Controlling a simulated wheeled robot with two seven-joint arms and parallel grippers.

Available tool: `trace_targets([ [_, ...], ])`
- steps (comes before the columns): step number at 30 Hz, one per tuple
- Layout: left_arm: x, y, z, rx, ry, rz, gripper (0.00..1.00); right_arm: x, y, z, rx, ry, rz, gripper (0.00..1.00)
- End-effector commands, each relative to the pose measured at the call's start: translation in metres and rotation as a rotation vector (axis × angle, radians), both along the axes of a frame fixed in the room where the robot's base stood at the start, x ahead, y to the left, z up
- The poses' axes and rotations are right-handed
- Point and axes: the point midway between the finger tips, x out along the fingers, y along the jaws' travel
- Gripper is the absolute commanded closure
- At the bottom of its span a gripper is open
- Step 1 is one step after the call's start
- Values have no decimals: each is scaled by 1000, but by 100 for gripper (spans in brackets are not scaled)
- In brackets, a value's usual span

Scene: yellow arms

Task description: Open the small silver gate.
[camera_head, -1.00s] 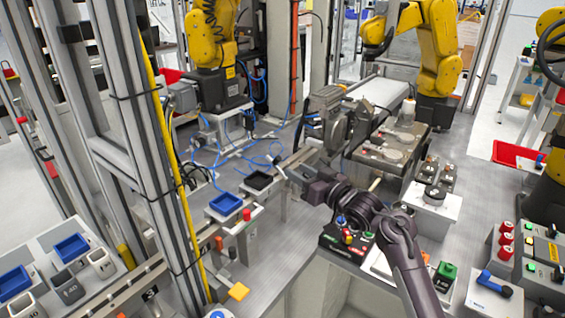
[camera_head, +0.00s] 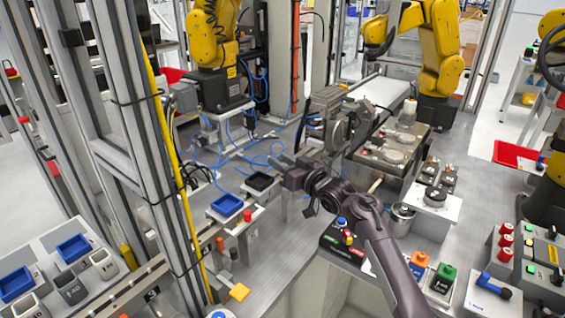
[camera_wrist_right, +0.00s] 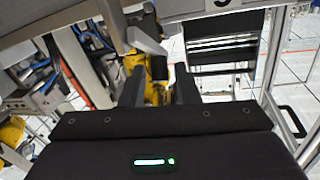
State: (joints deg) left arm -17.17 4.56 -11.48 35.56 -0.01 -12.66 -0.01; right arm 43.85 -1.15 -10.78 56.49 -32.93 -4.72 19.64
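My right gripper (camera_head: 281,163) reaches in from the lower right in the head view, near the conveyor rail and the black bin (camera_head: 261,184). In the right wrist view, its two dark fingers (camera_wrist_right: 158,88) stand apart with no object clearly held between them. A small grey metal piece (camera_wrist_right: 146,42) hangs just above and ahead of the fingers. I cannot tell whether it is the silver gate or whether the fingers touch it. The gate is not clearly distinguishable in the head view. My left gripper is out of view.
A blue bin (camera_head: 227,205) sits on the rail left of the black bin. A black button box (camera_head: 343,242) lies below my right arm. A metal cup (camera_head: 401,214) stands right of the arm. A tall aluminium frame with a yellow cable (camera_head: 176,190) rises at left.

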Motion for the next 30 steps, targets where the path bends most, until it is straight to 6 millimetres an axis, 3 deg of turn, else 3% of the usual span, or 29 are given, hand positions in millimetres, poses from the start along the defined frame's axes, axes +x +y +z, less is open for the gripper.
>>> trace_targets([
  [1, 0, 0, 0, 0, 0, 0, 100, 0, 0, 0, 0, 0, 0, 78],
  [6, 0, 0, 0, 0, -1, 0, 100, 0, 0, 0, -1, 1, 0, 100],
  [20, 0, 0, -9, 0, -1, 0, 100, -1, -2, -3, 24, -16, 0, 100],
  [30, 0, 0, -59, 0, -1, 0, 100, -7, -10, -10, 191, -138, -1, 100],
])
